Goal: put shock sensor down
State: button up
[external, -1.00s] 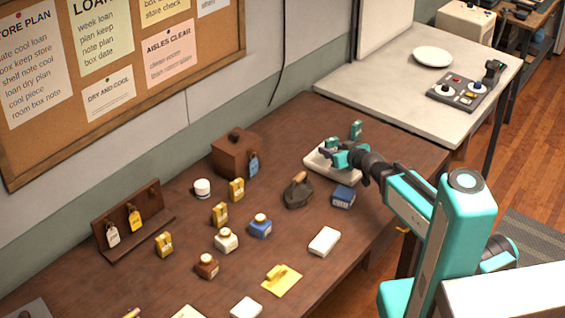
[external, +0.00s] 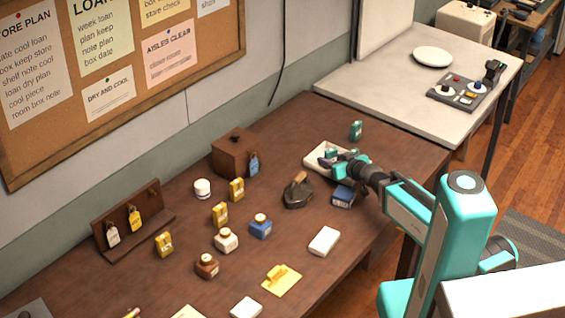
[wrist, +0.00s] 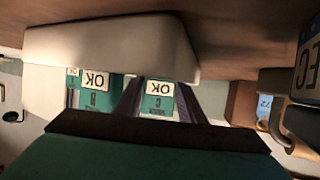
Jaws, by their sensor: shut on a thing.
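My gripper (external: 336,158) is at the near right side of a white tray (external: 311,162), low over the table. In the wrist view my gripper (wrist: 158,98) is shut, its dark fingers on either side of a teal shock sensor (wrist: 158,102) with a white OK label. The tray's pale wall (wrist: 110,42) is right by it; I cannot tell whether the sensor touches the tray. A similar teal piece with an OK label (wrist: 92,92) shows left of the fingers. A teal item (external: 356,130) stands on the table behind the tray.
A brown box (external: 233,155) stands further left. Several small bottles and yellow pieces cover the left of the table. Bare wood lies right of the tray.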

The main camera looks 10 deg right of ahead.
aim_at(332, 159)
jog(key=shift+f, duration=0.15)
jog(key=o, duration=0.8)
jog(key=shift+r, duration=0.2)
jog(key=shift+s, duration=0.1)
jog(key=shift+s+r+p, duration=0.25)
jog(key=shift+p, duration=0.55)
jog(key=p+v, duration=0.2)
jog(key=p, duration=0.1)
jog(key=shift+s+d+p, duration=0.15)
jog(key=shift+d+p, duration=0.05)
jog(key=shift+p, duration=0.2)
notch_tip(332, 159, up, 7)
jog(key=p, duration=0.6)
jog(key=shift+f, duration=0.1)
